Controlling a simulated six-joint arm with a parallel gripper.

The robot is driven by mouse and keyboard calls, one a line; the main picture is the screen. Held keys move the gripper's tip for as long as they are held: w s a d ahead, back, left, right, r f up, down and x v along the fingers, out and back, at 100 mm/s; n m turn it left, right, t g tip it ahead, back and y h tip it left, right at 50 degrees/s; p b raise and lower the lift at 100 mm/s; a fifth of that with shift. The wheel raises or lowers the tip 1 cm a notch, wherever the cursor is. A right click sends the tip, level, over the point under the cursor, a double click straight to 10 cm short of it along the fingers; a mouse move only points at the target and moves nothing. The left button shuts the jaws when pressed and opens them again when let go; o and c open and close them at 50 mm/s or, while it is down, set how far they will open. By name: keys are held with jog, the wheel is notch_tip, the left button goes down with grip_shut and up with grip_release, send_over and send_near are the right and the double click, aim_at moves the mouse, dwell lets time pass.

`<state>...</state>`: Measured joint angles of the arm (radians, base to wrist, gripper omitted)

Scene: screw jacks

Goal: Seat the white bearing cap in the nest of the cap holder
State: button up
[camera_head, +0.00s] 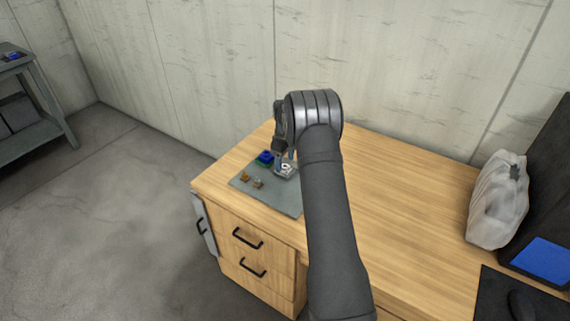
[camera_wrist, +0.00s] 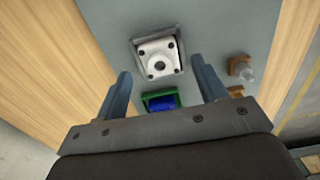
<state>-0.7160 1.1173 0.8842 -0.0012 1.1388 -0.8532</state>
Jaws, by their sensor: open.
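The white bearing cap (camera_wrist: 158,57) is a square block with a round centre hole and dark corner holes. It lies within a grey square-walled holder (camera_wrist: 138,41), which looks like the cap holder. The cap looks slightly turned against the walls; I cannot tell whether it sits fully down. The cap also shows in the head view (camera_head: 286,169), partly hidden by my arm. My gripper (camera_wrist: 160,66) is open and empty, with its two fingers apart on either side of the view below the cap. In the head view my gripper (camera_head: 283,152) is over the mat, partly hidden.
A green holder with a blue block (camera_wrist: 162,102) stands close to the cap holder, between my fingers in the wrist view. Small orange-brown pieces (camera_wrist: 240,68) stand at the right. All are on a grey mat (camera_head: 283,200).

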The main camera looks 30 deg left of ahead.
notch_tip(320, 180, up, 10)
dwell(0.3)
jog(key=shift+f, duration=4.05)
jog(key=shift+f, duration=0.1)
